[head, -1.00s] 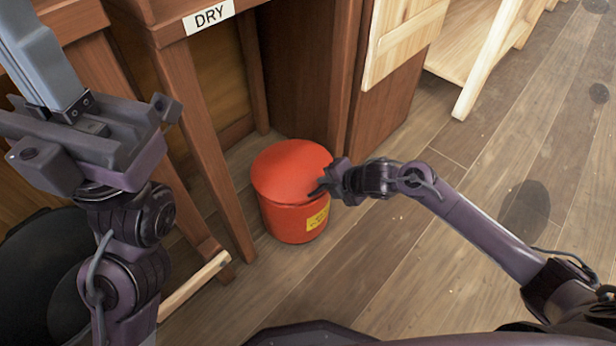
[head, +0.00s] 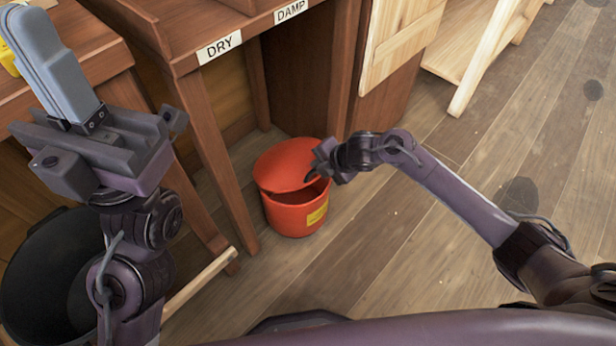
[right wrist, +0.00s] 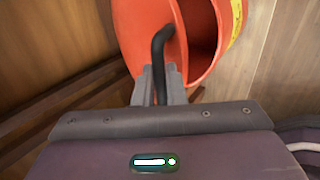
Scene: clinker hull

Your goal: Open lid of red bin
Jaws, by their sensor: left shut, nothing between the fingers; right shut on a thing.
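The red bin (head: 296,217) stands on the floor beside the wooden bench, with a yellow label on its front. Its red lid (head: 283,165) is tilted up, and a dark gap shows between lid and rim. My right gripper (head: 315,176) is at the lid's right edge. In the right wrist view, the gripper (right wrist: 160,92) is shut on a black handle (right wrist: 158,65) that curves up from the jaws to the red lid (right wrist: 140,30). The bin's open mouth is to the right there. My left gripper (head: 55,70) is shut and empty, raised at the upper left, far from the bin.
A wooden bench (head: 205,110) with DRY and DAMP labels stands behind and left of the bin. A black bucket (head: 40,270) is at the lower left, near a wooden bar (head: 198,285). The plank floor (head: 410,260) to the right is clear.

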